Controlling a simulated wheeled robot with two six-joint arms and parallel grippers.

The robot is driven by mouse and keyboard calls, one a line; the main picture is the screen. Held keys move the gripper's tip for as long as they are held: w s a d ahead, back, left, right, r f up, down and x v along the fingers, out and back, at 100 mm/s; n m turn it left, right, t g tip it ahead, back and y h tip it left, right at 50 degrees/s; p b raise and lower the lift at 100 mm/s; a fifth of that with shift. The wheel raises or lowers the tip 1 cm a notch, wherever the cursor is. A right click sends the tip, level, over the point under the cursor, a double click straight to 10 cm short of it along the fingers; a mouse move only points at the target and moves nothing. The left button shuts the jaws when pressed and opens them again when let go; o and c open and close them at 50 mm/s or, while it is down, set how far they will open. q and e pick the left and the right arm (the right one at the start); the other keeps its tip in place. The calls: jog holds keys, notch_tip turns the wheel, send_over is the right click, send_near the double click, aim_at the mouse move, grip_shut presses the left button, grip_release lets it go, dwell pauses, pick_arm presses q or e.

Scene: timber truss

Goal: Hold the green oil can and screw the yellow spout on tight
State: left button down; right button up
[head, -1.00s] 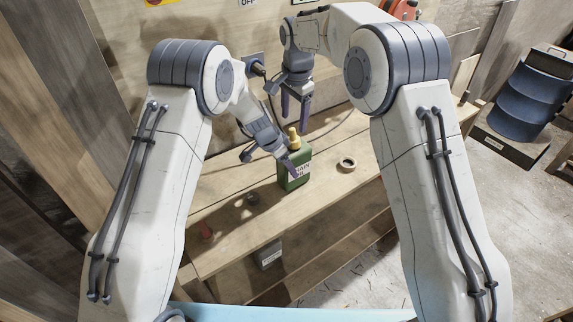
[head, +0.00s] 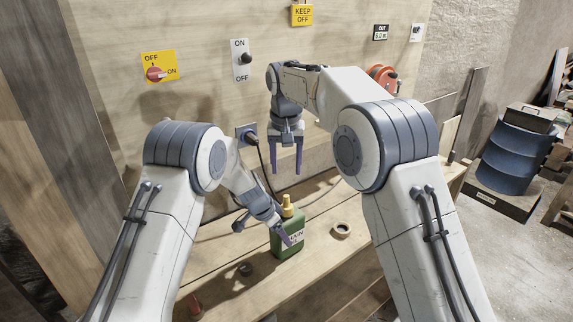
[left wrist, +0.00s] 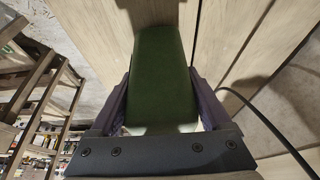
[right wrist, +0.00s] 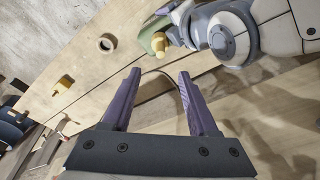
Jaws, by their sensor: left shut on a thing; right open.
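The green oil can (head: 288,243) stands upright on the wooden bench. The yellow spout (head: 287,205) sits upright on its top; I cannot tell how tight it is. My left gripper (head: 272,229) is shut on the can's body. In the left wrist view the green can (left wrist: 165,75) fills the space between the fingers. My right gripper (head: 286,168) is open and empty, fingers pointing down, above and behind the spout. The right wrist view shows the can (right wrist: 150,32) and its yellow spout (right wrist: 159,43) beyond the fingertips, beside my left arm.
A tape roll (head: 341,230) lies on the bench (head: 225,275) right of the can. A small yellow piece (right wrist: 63,85) lies farther along. A red item (head: 195,306) is near the front. The board behind carries switches (head: 241,60) and a plugged cable (head: 250,137).

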aim_at(285, 198)
jog(key=f, duration=0.4)
jog(key=w+f, duration=0.1)
jog(key=f, duration=0.6)
jog(key=shift+w+f, duration=0.3)
jog(key=shift+w, duration=0.05)
grip_shut()
jog(key=c, duration=0.9)
grip_release()
jog(key=shift+r, duration=0.1)
grip_shut()
jog(key=shift+s+a+t, duration=0.1)
jog(key=shift+s+t, duration=0.25)
jog(key=shift+t, duration=0.35)
jog(key=m, duration=0.2)
jog(key=m+h, duration=0.1)
jog(key=m, duration=0.2)
jog(key=shift+w+h, duration=0.1)
jog(key=shift+h, duration=0.2)
jog(key=o, duration=1.2)
grip_release()
jog(key=shift+f, duration=0.2)
